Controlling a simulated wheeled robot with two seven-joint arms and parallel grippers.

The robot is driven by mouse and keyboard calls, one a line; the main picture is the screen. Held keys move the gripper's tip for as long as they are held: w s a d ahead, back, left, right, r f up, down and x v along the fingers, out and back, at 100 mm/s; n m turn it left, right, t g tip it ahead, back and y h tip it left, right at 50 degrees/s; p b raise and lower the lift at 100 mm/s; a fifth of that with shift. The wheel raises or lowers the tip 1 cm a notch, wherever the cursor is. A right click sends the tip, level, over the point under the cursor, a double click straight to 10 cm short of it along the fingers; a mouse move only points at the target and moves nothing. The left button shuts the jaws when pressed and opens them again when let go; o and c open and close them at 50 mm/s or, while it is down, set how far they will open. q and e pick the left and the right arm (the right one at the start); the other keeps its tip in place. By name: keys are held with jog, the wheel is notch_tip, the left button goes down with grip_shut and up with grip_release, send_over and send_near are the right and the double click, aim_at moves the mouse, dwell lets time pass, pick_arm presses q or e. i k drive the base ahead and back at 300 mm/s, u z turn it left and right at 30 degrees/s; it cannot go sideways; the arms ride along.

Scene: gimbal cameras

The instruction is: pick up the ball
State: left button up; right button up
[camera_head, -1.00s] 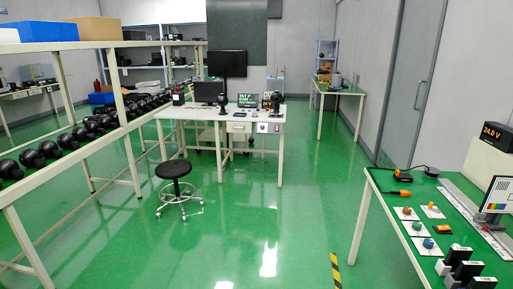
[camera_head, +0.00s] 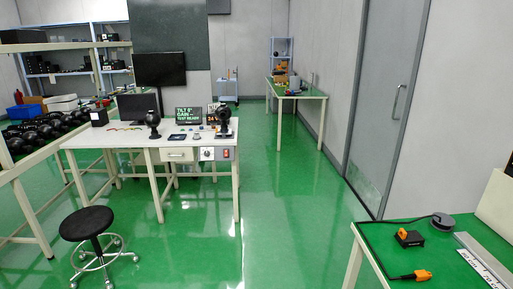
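I cannot make out anything that is surely a ball. A white desk (camera_head: 132,141) stands ahead to the left. On it are dark round-headed gimbal cameras, one near its middle (camera_head: 153,121) and one near its right end (camera_head: 224,117). Many dark round-headed devices (camera_head: 38,135) sit on the rack at the left. They are too small to tell in detail. Neither of my grippers is in view.
A black stool (camera_head: 87,224) stands at front left. A green-topped bench (camera_head: 385,262) at right holds an orange-and-black device (camera_head: 410,238) and a cable. A farther green table (camera_head: 296,91) stands near the grey door (camera_head: 390,110). The middle floor is clear.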

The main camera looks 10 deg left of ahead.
aim_at(152, 120)
jog(key=i, duration=2)
jog(key=u, duration=0.65)
jog(key=i, duration=2)
jog(key=u, duration=0.75)
